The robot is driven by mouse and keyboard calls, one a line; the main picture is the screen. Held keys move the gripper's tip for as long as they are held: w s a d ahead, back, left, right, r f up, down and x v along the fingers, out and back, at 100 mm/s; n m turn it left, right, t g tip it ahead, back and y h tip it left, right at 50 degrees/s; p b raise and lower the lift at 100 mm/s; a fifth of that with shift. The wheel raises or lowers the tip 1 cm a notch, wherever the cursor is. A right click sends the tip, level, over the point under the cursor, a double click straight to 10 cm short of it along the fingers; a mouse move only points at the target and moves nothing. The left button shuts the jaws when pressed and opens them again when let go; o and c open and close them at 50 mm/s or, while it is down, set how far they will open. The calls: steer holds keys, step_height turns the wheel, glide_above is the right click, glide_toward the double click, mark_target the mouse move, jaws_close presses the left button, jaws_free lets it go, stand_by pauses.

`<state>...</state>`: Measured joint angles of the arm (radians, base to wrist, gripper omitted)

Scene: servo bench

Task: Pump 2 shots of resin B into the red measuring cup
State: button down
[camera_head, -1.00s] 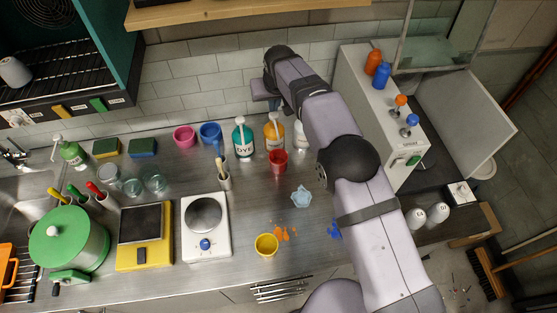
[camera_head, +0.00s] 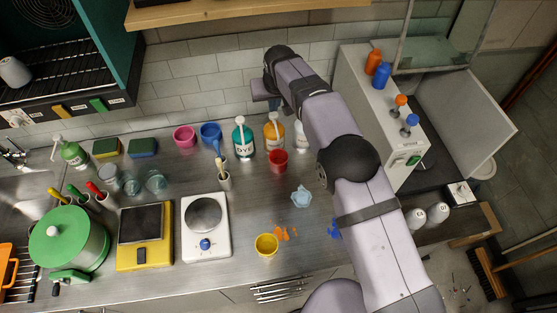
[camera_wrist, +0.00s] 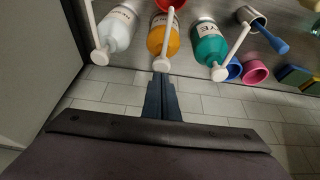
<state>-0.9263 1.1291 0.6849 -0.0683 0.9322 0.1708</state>
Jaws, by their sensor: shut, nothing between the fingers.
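The red measuring cup (camera_head: 278,161) stands on the bench just in front of an amber pump bottle (camera_head: 273,137); its edge also shows at the top of the wrist view (camera_wrist: 172,3). The amber bottle has a white pump head with a long spout; its label is too small to read. A teal bottle marked DYE (camera_head: 244,145) stands to its left, and a white pump bottle (camera_head: 301,138) to its right is partly hidden by my arm. My gripper (camera_wrist: 160,78) is shut and empty, its fingertips close to the amber bottle's pump head in the wrist view. I cannot tell whether they touch.
A tiled wall (camera_head: 190,75) stands close behind the bottles. Pink (camera_head: 184,139) and blue (camera_head: 211,134) cups are left of the teal bottle. A crumpled pale-blue item (camera_head: 301,197) and a yellow cup (camera_head: 266,244) lie nearer the front. A grey cabinet (camera_head: 372,115) is on the right.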

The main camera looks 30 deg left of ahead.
mark_target(274, 114)
steer(key=shift+f, duration=0.2)
steer(key=shift+s+d+f+b, duration=0.15)
steer(key=shift+f+b, duration=0.6)
steer(key=shift+f, duration=0.5)
steer(key=shift+r+p, duration=0.9)
steer(key=shift+r, duration=0.35)
steer(key=shift+f, duration=0.2)
